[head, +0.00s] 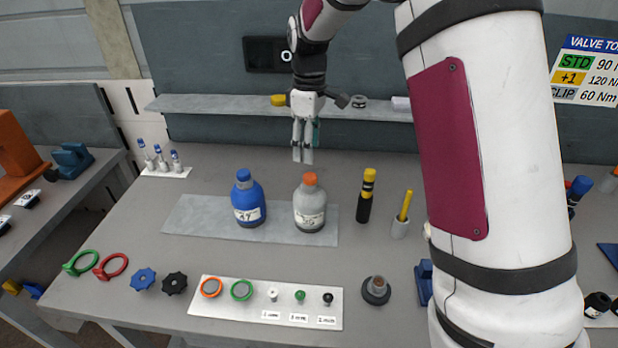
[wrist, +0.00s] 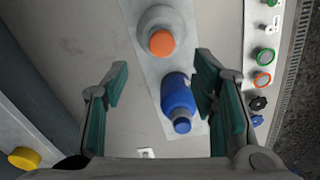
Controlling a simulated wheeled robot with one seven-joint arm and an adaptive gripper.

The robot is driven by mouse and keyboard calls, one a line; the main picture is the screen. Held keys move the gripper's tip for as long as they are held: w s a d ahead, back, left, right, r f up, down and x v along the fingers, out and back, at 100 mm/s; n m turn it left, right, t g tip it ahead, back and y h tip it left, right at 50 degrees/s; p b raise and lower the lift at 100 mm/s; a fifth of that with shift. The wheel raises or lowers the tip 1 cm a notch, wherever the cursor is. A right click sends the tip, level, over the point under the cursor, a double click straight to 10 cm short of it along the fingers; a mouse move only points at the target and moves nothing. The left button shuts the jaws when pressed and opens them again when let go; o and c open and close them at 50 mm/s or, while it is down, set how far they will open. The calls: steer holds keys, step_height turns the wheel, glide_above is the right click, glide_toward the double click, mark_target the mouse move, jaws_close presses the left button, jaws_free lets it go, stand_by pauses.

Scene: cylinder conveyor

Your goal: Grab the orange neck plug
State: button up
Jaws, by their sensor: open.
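The orange neck plug (head: 310,179) sits in the neck of a grey bottle (head: 309,209) that stands upright on a grey mat (head: 190,217) on the bench. It also shows from above in the wrist view, where the orange plug (wrist: 161,42) lies ahead of and between the fingertips. My gripper (head: 303,156) is open and empty, above and behind the bottle in the head view. In the wrist view its two green-padded fingers (wrist: 160,83) are spread apart, touching nothing I can see. A blue bottle (head: 248,199) stands left of the grey one.
A black and yellow marker (head: 366,194) and a grey holder with a yellow stick (head: 400,226) stand to the right. A white tray (head: 264,318) with rings and small plugs lies in front. A shelf (head: 210,104) runs behind my gripper.

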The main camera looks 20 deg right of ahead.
mark_target(309, 176)
step_height(309, 176, down, 3)
steer(key=shift+s+r, duration=0.1)
step_height(309, 176, down, 4)
steer(key=shift+s+f+p, duration=0.15)
steer(key=shift+f+p, duration=0.1)
steer(key=shift+p, duration=0.85)
steer(key=shift+f, duration=0.4)
steer(key=c, duration=0.9)
